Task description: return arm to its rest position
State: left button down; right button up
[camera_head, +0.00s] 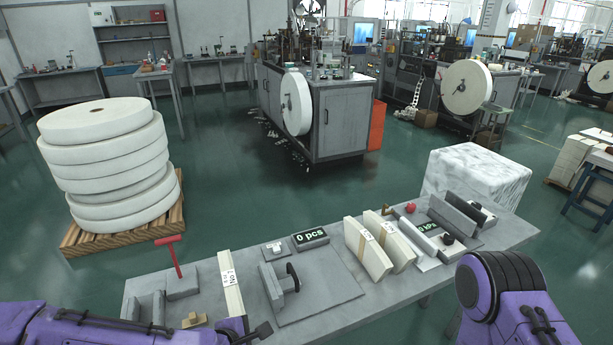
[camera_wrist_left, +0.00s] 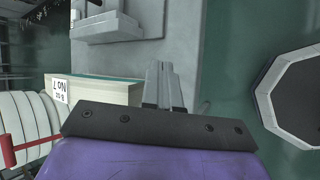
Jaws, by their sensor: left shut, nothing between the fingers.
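The grey table (camera_head: 330,316) holds a red-handled block (camera_head: 182,285), a plate with an upright fixture (camera_head: 285,285), a "0 pcs" display (camera_head: 310,238) and two pale stacks (camera_head: 368,252). A pallet of white rolls (camera_head: 105,165) stands at left. A wrapped bale (camera_head: 478,177) stands behind the table.

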pick_arm(q)
jog(key=s+a+f+m+g+y+b, duration=0.15)
jog(key=s+f+m, duration=0.25)
jog(key=s+f, duration=0.55)
jog(key=s+a+f+m+g+y+b, duration=0.1)
jog(key=s+a+f+m+y, duration=0.2)
jog(key=s+a, duration=0.4)
jog(key=s+a+f+m+g+y+b, duration=0.1)
jog(key=s+a+f+m, duration=0.4)
jog(key=a, duration=0.5)
notch_tip(320, 180, down, 3)
jog(key=shift+s+a+f+m+g+y+b, duration=0.15)
jog(key=shift+s+m+g+y+b, duration=0.25)
jog(key=shift+s+y, duration=0.55)
